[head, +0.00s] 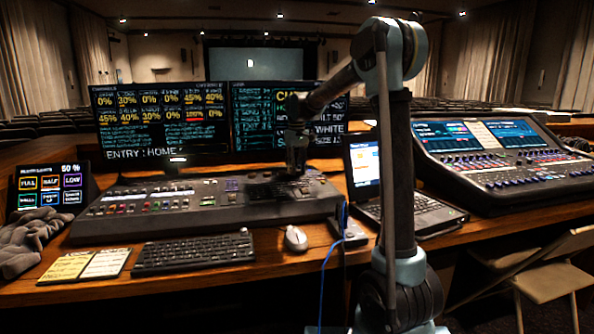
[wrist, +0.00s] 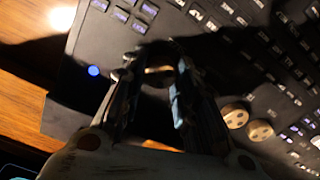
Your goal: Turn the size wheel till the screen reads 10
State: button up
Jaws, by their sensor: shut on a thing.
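The lighting console (head: 150,203) lies on the desk, with my gripper (head: 290,182) reaching down onto its right part. In the wrist view my gripper (wrist: 158,85) has its two fingers around a round knob, the size wheel (wrist: 158,70), and is shut on it. Only part of the wheel's top shows between the fingers. The right monitor (head: 260,115) has a SIZE line at its lower right that seems to read 15, though the last digit is too small to be sure. My arm covers part of this screen.
Two more round knobs (wrist: 247,122) sit to the right of the fingers, with rows of keys beyond. A laptop (head: 410,212), a mouse (head: 295,239) and a keyboard (head: 195,253) stand close by. A second mixing desk (head: 500,165) is at the right.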

jog(key=shift+n, duration=0.8)
jog(key=shift+w, duration=0.1)
jog(key=o, duration=0.8)
notch_tip(320, 180, up, 12)
jog(key=shift+f, duration=0.1)
